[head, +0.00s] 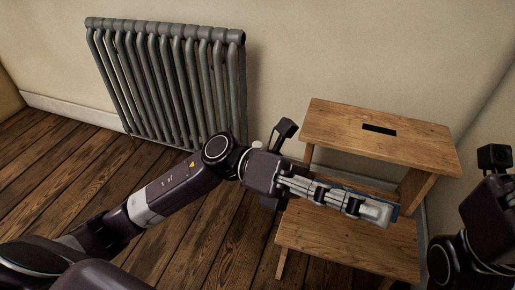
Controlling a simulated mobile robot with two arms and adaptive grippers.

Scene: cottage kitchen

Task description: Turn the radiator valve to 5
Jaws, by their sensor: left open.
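The grey column radiator (165,80) stands against the wall at the left. A small pale, rounded piece (256,145) shows just right of the radiator's lower right end, partly behind my left wrist. It may be the valve; no numbers or marking can be read on it. My left arm crosses in front of the radiator's lower right. My left gripper (375,210) is open and empty, points right in front of the wooden step stool, and is well right of the pale piece. My right wrist is at the right edge; its fingers are outside the frame.
The wooden step stool (340,125) stands right of the radiator, close to my left gripper. A white baseboard (70,108) runs along the wall. The plank floor (60,165) in front of the radiator is clear apart from my arm.

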